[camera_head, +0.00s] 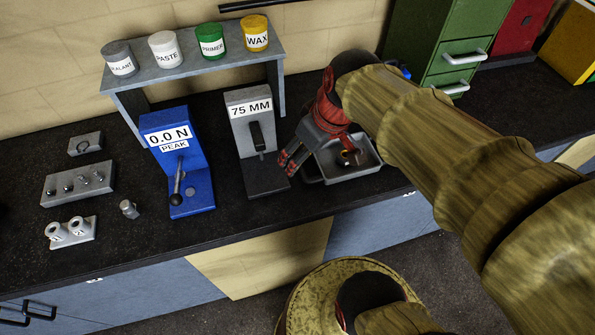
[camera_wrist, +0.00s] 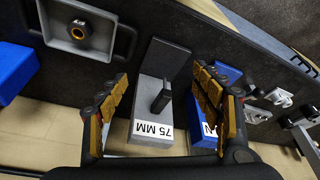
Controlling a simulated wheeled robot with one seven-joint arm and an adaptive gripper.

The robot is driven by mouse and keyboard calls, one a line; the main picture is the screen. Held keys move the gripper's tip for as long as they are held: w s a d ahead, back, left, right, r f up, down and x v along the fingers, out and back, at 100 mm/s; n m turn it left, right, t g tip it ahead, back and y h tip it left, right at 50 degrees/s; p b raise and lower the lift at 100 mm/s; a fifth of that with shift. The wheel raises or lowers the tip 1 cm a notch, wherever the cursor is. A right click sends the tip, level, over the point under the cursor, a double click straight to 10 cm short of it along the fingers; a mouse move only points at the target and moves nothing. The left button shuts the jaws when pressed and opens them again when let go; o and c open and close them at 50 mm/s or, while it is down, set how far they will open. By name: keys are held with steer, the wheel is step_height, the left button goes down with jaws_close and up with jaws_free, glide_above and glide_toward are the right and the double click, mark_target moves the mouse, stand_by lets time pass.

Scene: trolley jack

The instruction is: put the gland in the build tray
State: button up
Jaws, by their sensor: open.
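A grey tray (camera_head: 374,165) stands on the black worktop, right of the 75 MM stand. It also shows at the upper left of the wrist view (camera_wrist: 53,48). A small dark ring with a brass-coloured bore, which looks like the gland (camera_wrist: 80,30), lies inside the tray. In the head view the gland (camera_head: 350,158) is partly hidden by my gripper. My gripper (camera_head: 298,150) is above the worktop between the 75 MM stand and the tray. In the wrist view its fingers (camera_wrist: 163,82) are spread wide with nothing between them.
The grey 75 MM stand (camera_head: 255,140) and the blue PEAK gauge (camera_head: 180,160) stand left of my gripper. A shelf (camera_head: 190,70) with several labelled pots is behind. Grey blocks holding small parts (camera_head: 78,184) are at left. A green drawer cabinet (camera_head: 440,45) is at back right.

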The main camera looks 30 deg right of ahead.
steer(key=s+a+r+m+t, duration=0.1)
steer(key=s+a+r+m, duration=0.1)
steer(key=s+a, duration=0.3)
steer(key=shift+s+r+h, duration=0.25)
steer(key=shift+s+h, duration=0.05)
step_height(320, 180, down, 6)
steer(key=b, duration=0.6)
stand_by(0.5)
